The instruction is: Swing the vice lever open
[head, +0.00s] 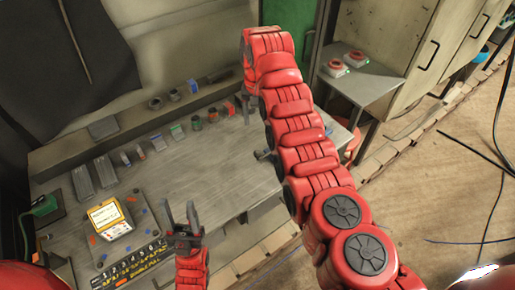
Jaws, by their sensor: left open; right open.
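A small dark grey part (262,155) shows at the right part of the bench, mostly hidden behind my red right arm. It may belong to the vice, but I cannot make out the vice body or its lever. My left gripper (181,212) is open and empty, with its fingers pointing up the picture, over the front edge of the bench. My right arm reaches up and bends down at its far end. My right gripper (245,112) is small and dark there, open, above the back right of the bench. Whether it touches anything is unclear.
The grey workbench (200,172) has a clear middle. Small parts and boxes line its back. A yellow-and-white case (109,218) lies at the left. A side table (368,88) with two red-topped items stands at the right. Cables (490,190) lie on the floor.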

